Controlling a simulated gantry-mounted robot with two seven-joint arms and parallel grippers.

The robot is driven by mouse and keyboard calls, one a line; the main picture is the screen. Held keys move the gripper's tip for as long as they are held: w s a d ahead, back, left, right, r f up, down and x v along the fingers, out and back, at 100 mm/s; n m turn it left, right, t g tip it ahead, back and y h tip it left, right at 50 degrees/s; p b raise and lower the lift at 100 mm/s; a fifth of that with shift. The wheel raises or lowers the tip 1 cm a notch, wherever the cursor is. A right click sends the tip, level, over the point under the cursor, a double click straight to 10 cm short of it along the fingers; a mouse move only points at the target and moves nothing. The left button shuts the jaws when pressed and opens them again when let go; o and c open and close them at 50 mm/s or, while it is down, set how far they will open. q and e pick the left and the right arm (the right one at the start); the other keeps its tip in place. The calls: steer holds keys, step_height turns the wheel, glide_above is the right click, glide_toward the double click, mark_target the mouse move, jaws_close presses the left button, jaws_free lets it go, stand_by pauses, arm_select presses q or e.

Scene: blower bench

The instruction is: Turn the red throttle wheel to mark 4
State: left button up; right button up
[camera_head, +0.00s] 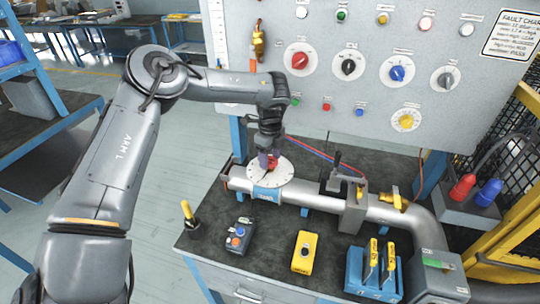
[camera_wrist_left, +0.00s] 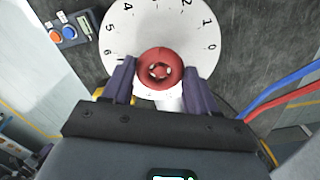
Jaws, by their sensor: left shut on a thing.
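The red throttle wheel (camera_wrist_left: 160,70) sits at the middle of a white numbered dial (camera_wrist_left: 200,25). In the head view the wheel (camera_head: 271,163) shows partly behind my gripper, on the white dial (camera_head: 290,172) above the grey pipe. My left gripper (camera_wrist_left: 158,82) has its two purple fingers on either side of the wheel and is shut on it. It comes down from above in the head view (camera_head: 268,160). Marks 0, 1, 2, 4, 5 and 6 are readable on the dial. I cannot tell which mark the wheel points to. My right gripper is out of view.
A grey panel (camera_head: 325,95) with several coloured knobs stands behind the bench. On the bench are a yellow box (camera_head: 305,253), a small button box (camera_head: 239,236), a blue holder (camera_head: 372,275) with yellow-handled tools, and a clamp (camera_head: 352,205) on the pipe.

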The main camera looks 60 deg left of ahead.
arm_select(q)
steer(key=m+p, duration=0.1)
steer(key=m, duration=0.5)
steer(key=shift+r+m, duration=0.1)
steer(key=shift+m, duration=0.2)
steer(key=m, duration=0.4)
steer(key=shift+m, duration=0.7)
steer(key=o, duration=1.1)
steer(key=shift+c, duration=0.2)
